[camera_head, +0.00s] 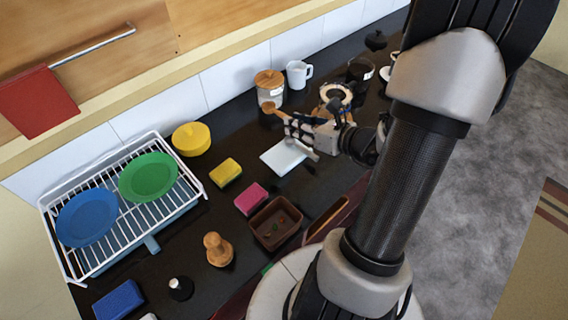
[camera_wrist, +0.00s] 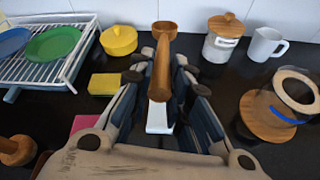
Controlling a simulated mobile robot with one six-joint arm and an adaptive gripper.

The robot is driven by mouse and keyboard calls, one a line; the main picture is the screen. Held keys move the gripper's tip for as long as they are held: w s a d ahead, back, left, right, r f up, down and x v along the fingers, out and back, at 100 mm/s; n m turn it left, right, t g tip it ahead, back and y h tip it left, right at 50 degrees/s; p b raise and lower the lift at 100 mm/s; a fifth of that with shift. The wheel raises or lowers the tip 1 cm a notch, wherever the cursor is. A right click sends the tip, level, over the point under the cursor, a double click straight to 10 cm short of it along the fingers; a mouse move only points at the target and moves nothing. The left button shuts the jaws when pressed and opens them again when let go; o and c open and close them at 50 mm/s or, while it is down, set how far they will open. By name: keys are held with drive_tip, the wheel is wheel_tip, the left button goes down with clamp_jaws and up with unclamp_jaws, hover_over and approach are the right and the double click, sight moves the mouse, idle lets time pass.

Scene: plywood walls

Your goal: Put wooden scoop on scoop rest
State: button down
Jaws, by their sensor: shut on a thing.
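The wooden scoop (camera_wrist: 161,72) is held between the fingers of my gripper (camera_wrist: 160,82) in the wrist view. Its handle points toward the camera and its round bowl (camera_wrist: 165,29) is at the far end. In the head view the bowl (camera_head: 268,107) sticks out left of my gripper (camera_head: 293,126). A white flat rectangular piece (camera_head: 284,158), possibly the scoop rest, lies on the dark counter just below and left of the gripper. In the wrist view a bit of white (camera_wrist: 159,121) shows beneath the handle; the fingers hide the rest.
A wooden-lidded jar (camera_head: 270,92) and white mug (camera_head: 298,74) stand behind. A glass vessel on a wooden base (camera_wrist: 270,118) is close on the right. Yellow sponge (camera_head: 225,172), pink sponge (camera_head: 251,198), brown tray (camera_head: 262,242) and dish rack (camera_head: 105,262) are left and front.

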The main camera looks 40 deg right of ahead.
sight(295, 176)
wheel_tip(295, 176, down, 20)
drive_tip(key=b, duration=0.6)
drive_tip(key=shift+r, duration=0.25)
drive_tip(key=shift+f+b, duration=0.35)
drive_tip(key=shift+b, duration=0.15)
drive_tip(key=c, duration=1.5)
unclamp_jaws()
drive_tip(key=shift+r, duration=0.1)
